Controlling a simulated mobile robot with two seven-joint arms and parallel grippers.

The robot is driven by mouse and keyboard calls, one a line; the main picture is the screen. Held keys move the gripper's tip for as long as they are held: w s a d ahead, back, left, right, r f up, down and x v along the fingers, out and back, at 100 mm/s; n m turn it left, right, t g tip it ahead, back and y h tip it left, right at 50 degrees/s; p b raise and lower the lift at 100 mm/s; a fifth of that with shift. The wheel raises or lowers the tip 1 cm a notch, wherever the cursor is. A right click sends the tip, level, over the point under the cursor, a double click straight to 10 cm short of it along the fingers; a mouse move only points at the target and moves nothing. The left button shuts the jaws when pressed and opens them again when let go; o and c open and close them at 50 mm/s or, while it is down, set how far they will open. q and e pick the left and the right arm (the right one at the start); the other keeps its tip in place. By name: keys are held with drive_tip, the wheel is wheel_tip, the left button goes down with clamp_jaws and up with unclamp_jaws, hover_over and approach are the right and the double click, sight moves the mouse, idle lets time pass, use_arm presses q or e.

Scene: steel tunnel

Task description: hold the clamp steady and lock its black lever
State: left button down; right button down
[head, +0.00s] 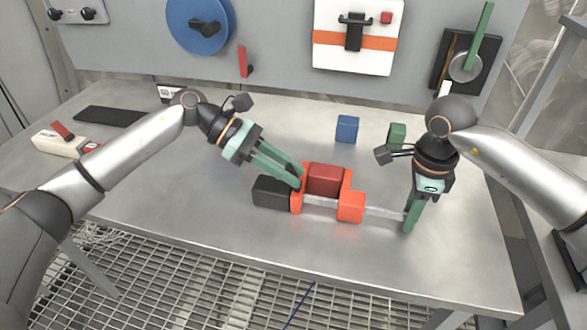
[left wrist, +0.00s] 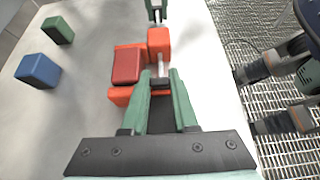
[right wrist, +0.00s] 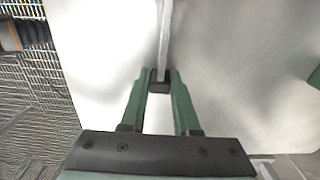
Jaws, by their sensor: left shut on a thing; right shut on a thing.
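The orange clamp (head: 350,207) lies on the steel table with a red block (head: 326,178) between its jaws. A black block-shaped part (head: 271,192) is at its left end, and a grey bar (head: 384,211) runs out to the right. My left gripper (head: 297,181) is shut on the clamp near the black part; in the left wrist view its fingers (left wrist: 160,80) flank the bar. My right gripper (head: 408,222) is shut at the bar's far end. In the right wrist view a small dark piece (right wrist: 159,86) sits between its fingertips; whether this is the lever is unclear.
A blue block (head: 347,128) and a green block (head: 397,133) stand behind the clamp. A black mat (head: 108,116) and a white item with a red switch (head: 60,143) lie at the left. A panel with fixtures (head: 275,50) closes the back. The table's front is clear.

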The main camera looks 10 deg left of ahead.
use_arm(q)
drive_tip(key=shift+a+f+h, duration=0.2)
drive_tip(key=shift+a+h, duration=0.05)
drive_tip(key=shift+h, duration=0.95)
use_arm(e)
drive_tip(key=shift+a, duration=0.1)
use_arm(q)
drive_tip(key=c, duration=0.7)
unclamp_jaws()
drive_tip(key=shift+a, duration=0.1)
drive_tip(key=v, duration=1.2)
drive_tip(key=shift+f, duration=0.1)
